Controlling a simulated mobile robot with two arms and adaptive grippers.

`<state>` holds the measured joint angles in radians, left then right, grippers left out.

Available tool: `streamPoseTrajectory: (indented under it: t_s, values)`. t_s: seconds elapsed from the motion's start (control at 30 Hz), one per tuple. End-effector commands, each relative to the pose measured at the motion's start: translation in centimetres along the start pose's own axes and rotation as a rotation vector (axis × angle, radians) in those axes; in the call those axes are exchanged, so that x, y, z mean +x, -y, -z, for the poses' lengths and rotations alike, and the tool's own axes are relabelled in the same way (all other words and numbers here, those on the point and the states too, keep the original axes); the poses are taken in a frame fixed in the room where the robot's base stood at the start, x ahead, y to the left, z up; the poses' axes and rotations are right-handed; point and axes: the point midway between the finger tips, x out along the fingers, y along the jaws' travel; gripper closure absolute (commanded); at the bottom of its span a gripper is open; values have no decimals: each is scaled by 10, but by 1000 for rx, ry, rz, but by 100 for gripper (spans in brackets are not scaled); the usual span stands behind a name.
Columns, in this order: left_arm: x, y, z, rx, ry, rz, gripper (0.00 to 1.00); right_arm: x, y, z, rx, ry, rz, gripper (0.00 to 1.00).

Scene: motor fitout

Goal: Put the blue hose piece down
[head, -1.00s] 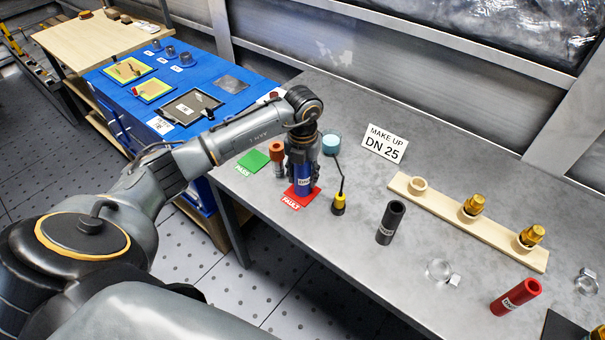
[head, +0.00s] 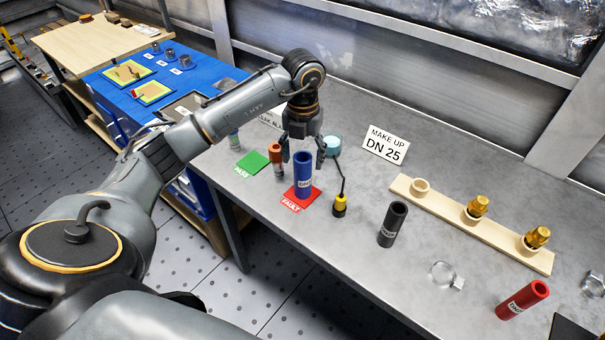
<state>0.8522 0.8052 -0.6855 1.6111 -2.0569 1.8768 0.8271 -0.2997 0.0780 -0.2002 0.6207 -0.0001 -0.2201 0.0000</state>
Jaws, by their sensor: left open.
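The hose's top end shows between the fingers. My right gripper is not in view.
The green PASS mat (head: 253,162) is bare. Close by stand an orange-topped bottle (head: 277,158), a yellow-and-black tool (head: 340,205) and a cyan-topped container (head: 332,145). A black hose (head: 392,224), red hose (head: 522,300) and wooden rack (head: 450,212) are to the right.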

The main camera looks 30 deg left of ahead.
Motion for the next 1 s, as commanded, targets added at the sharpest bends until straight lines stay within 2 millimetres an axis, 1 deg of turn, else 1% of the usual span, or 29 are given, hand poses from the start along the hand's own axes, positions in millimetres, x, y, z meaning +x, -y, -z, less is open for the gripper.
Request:
streamPoseTrajectory:
  t_s: [0.03,0.1,0.2,0.3,0.47,1.0]
  values:
    - [-9,0,-1,0,5,1,36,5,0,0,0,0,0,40]
    - [-22,0,-1,1,4,1,36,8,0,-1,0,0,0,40]
    - [-35,0,-1,0,3,0,36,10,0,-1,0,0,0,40]
    - [-43,0,0,-1,1,1,36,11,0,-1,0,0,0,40]
    - [-48,0,0,-1,-1,-1,36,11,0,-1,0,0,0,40]
    - [-47,0,0,0,-1,0,36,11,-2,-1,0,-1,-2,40]
